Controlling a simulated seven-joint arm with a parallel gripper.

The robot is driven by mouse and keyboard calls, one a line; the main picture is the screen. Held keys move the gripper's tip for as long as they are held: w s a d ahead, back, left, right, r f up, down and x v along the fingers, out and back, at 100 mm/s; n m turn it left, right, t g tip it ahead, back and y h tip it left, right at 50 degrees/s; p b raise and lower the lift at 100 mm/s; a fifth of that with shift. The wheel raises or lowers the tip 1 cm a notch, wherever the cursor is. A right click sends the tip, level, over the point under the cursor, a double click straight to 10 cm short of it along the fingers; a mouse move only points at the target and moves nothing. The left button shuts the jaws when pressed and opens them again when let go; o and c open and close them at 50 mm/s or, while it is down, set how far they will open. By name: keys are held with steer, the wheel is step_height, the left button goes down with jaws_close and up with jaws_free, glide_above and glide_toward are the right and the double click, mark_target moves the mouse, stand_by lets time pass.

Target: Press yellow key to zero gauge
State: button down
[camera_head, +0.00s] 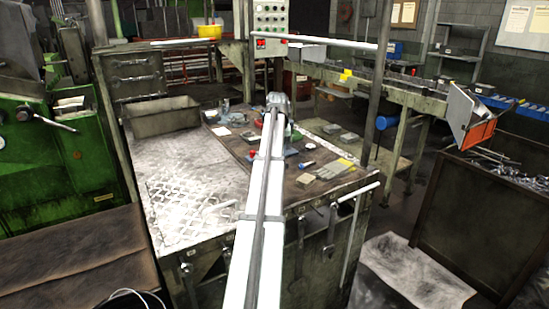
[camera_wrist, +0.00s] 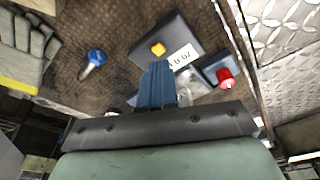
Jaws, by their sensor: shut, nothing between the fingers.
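In the wrist view, the yellow key (camera_wrist: 158,48) is a small block on top of a dark box-shaped gauge (camera_wrist: 172,30). A white label or display (camera_wrist: 184,56) with dark digits lies on the gauge; the digits are turned and too small to read surely. My gripper (camera_wrist: 157,66) has blue fingers held together with nothing between them. Its tips show just below the yellow key in the picture, over the gauge's near edge; I cannot tell if they touch anything. In the head view my arm hides the gauge and the key.
A red knob (camera_wrist: 225,75) on a dark block stands right of my fingers. A blue-handled tool (camera_wrist: 95,60) and grey gloves (camera_wrist: 28,45) lie to the left. In the head view the brown mat (camera_head: 300,190) holds several small items; the metal plate (camera_head: 190,195) left of it is mostly clear.

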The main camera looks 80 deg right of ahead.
step_height(320, 180, up, 6)
stand_by(0.9)
steer(key=shift+a, duration=0.1)
steer(key=s+a, duration=0.1)
steer(key=a, duration=0.5)
steer(key=shift+s+a, duration=0.3)
steer(key=shift+a, duration=0.05)
stand_by(0.7)
